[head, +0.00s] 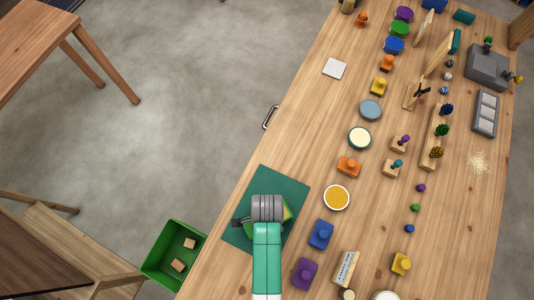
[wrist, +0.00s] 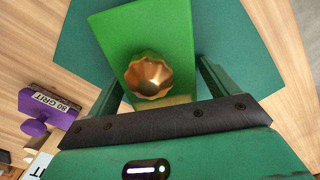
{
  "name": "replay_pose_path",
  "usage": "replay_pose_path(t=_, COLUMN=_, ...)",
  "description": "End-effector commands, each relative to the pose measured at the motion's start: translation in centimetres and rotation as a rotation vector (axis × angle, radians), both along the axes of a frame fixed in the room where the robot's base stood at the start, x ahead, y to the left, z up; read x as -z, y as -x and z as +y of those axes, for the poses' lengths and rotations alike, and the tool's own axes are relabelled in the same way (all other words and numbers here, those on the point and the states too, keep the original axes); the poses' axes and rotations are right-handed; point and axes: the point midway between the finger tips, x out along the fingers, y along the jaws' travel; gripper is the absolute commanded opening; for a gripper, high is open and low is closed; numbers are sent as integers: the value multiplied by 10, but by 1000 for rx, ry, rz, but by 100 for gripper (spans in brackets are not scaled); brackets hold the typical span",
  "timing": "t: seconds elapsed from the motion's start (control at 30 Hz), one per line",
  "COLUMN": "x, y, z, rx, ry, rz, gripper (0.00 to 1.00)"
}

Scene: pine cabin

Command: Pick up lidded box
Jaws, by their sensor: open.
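The lidded box (wrist: 133,38) is bright green with a fluted brass-coloured knob (wrist: 149,76) on top. It stands on a dark green mat (wrist: 230,30). My gripper (wrist: 164,88) is open, with one finger on each side of the box in the wrist view. I cannot tell whether either finger touches it.
A purple knobbed block (head: 305,273) and a blue one (head: 320,234) stand to the right of the mat. An orange-topped round tin (head: 336,197) is beyond them. A green crate (head: 154,276) with small wooden blocks is left of the table. Bare tabletop lies above the mat.

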Motion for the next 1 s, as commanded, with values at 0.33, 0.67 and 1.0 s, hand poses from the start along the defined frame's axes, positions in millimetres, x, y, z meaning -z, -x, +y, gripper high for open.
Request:
replay_pose_path(t=0.33, x=0, y=0, z=0, rx=0, ry=0, rz=-1, gripper=55)
replay_pose_path(t=0.67, x=-1, y=-1, z=0, rx=-1, ry=0, rz=-2, gripper=33)
replay_pose_path(t=1.0, x=-23, y=-2, z=0, rx=-1, ry=0, rz=-4, gripper=33)
